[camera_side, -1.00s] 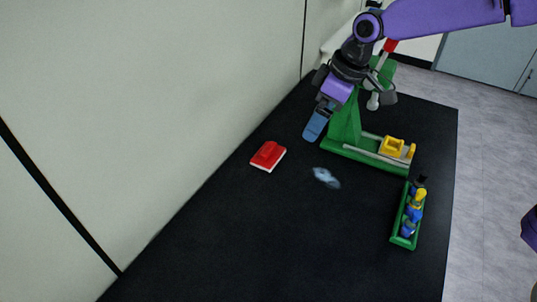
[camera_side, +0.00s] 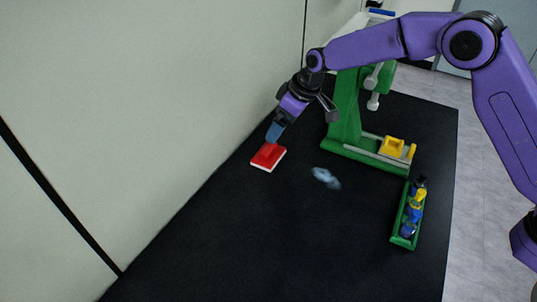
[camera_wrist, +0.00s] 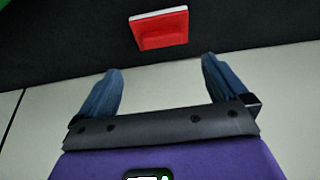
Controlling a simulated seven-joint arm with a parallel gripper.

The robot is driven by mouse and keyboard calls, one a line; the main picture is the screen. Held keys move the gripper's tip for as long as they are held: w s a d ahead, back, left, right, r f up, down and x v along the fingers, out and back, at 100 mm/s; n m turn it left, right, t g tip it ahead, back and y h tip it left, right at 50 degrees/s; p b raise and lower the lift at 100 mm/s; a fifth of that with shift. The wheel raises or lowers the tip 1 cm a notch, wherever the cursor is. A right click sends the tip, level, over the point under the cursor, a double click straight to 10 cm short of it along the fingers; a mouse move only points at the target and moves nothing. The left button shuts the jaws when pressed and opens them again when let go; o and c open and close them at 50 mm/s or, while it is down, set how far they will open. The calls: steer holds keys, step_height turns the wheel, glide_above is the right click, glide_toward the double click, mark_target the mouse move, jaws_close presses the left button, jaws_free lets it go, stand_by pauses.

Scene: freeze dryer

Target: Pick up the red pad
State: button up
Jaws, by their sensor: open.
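The red pad (camera_side: 267,154) lies on the black table near its left edge, by the wall. It has a red raised top and a white base. In the wrist view the red pad (camera_wrist: 160,30) is at the top centre, ahead of the fingertips. My gripper (camera_side: 272,137) points down just above and behind the pad in the side view. In the wrist view my gripper (camera_wrist: 161,72) has its two blue fingers spread wide with nothing between them. Whether a finger touches the pad cannot be told.
A green machine (camera_side: 345,115) with a yellow block (camera_side: 392,146) stands right of my gripper. A green tray (camera_side: 404,241) with several small coloured items sits at the right table edge. A small bluish clear object (camera_side: 325,178) lies mid-table. The front of the table is clear.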

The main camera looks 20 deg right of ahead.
mark_target(269, 148)
steer(key=shift+x, duration=4.75)
steer(key=shift+s, duration=0.2)
steer(key=shift+c, duration=0.3)
steer(key=c, duration=1)
